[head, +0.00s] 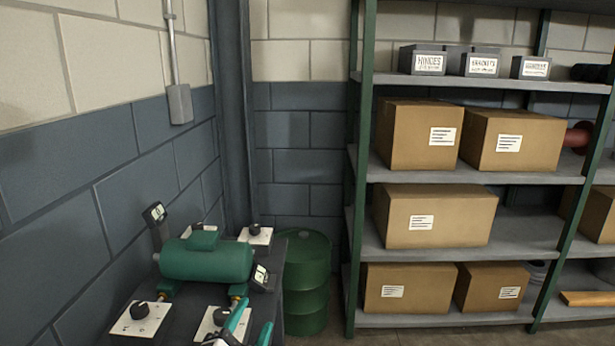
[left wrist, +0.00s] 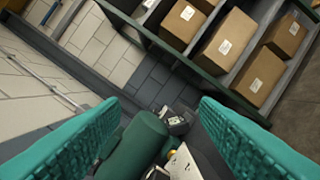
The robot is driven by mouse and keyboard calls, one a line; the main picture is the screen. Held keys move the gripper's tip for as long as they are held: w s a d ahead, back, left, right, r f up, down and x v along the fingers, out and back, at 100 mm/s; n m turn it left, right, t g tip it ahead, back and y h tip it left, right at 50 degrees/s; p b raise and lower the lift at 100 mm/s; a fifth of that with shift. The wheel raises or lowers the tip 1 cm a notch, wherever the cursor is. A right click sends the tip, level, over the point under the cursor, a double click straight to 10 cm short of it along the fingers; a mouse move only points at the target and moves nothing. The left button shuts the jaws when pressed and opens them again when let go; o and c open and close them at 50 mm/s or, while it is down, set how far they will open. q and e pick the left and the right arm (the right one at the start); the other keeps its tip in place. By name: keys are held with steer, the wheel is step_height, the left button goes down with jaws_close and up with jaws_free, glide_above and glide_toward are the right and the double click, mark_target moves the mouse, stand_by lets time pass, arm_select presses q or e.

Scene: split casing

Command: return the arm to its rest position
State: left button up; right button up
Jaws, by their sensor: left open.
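My left gripper (head: 252,326) shows at the bottom edge of the head view, its two teal fingers apart, just in front of the bench. In the left wrist view its open fingers (left wrist: 158,106) frame the picture, and nothing is held between them. The green cylindrical casing (head: 206,257) lies on the bench, beyond the fingers and apart from them in the head view. It also shows in the left wrist view (left wrist: 135,147), low between the fingers. Most of my left arm is hidden below the frame. My right gripper is in neither view.
The dark bench (head: 182,318) carries white plates with black knobs (head: 139,318) and dark gauges (head: 155,213). A green drum (head: 306,284) stands right of the bench. A shelf rack (head: 357,170) holds several cartons (head: 418,134). The block wall (head: 60,210) is close on the left.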

arm_select(q)
steer(key=s+a+f+n+g+y, duration=0.2)
steer(key=s+a+f+n+g, duration=0.25)
steer(key=f, duration=0.25)
steer(key=s+a+f+n+g+y, duration=0.2)
steer(key=s+a+f+n+g, duration=0.1)
steer(key=s+f, duration=0.35)
steer(key=s+a+f+n+g, duration=0.2)
steer(key=s+f+g, duration=0.2)
steer(key=s, duration=0.4)
steer(key=s+a+f+n+g, duration=0.15)
steer(key=s+f+g, duration=0.25)
steer(key=s, duration=0.5)
step_height(320, 180, down, 25)
steer(key=s+p, duration=0.1)
steer(key=p, duration=0.2)
steer(key=s+a+f+g+p, duration=0.1)
steer(key=s+a+f+g, duration=0.1)
steer(key=s+f, duration=1)
steer(key=s, duration=0.4)
steer(key=shift+a+f, duration=0.3)
steer(key=shift+f, duration=0.05)
